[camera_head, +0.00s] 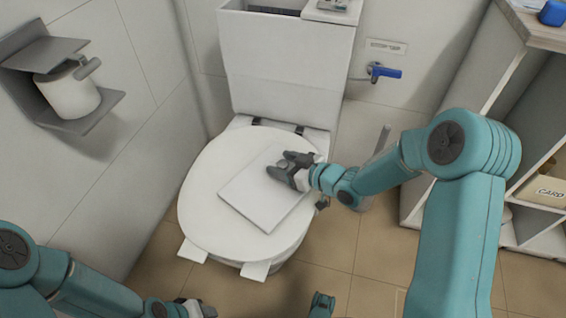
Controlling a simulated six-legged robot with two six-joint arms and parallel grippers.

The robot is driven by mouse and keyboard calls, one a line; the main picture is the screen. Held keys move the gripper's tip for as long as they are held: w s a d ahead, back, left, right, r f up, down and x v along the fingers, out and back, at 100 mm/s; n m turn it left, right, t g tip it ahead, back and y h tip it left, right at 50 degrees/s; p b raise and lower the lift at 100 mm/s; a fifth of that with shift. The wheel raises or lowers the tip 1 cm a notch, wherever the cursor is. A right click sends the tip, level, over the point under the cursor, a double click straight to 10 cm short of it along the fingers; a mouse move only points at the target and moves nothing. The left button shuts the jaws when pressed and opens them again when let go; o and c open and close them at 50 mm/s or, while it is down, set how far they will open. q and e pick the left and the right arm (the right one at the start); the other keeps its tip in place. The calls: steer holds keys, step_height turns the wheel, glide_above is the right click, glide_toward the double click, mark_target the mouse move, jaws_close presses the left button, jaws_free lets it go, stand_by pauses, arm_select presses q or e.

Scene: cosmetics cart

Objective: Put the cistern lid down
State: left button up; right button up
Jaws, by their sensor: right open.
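The cistern lid (262,207), a flat white rectangular slab, lies at an angle on the closed toilet seat cover (205,190). My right gripper (284,170) is open at the slab's upper right corner; whether the fingers touch it I cannot tell. The white cistern (285,65) stands behind the toilet with a dark opening along its top left. A piece with a metal button (333,6) sits at its top right. My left gripper (200,309) is at the bottom edge, partly cut off, and its jaws cannot be made out.
A toilet roll in a grey holder (72,90) is on the left wall. A blue-handled valve (384,72) is on the back wall beside the cistern. A white shelf unit (497,75) stands at right.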

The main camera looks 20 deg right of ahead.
steer(key=p+v, duration=0.3)
steer(key=v, duration=0.7)
steer(key=shift+s+d+r, duration=0.1)
steer(key=shift+d+r, duration=0.05)
steer(key=shift+r, duration=0.05)
steer(key=shift+s+d+r, duration=0.1)
steer(key=shift+s+d, duration=0.2)
steer(key=shift+s, duration=0.25)
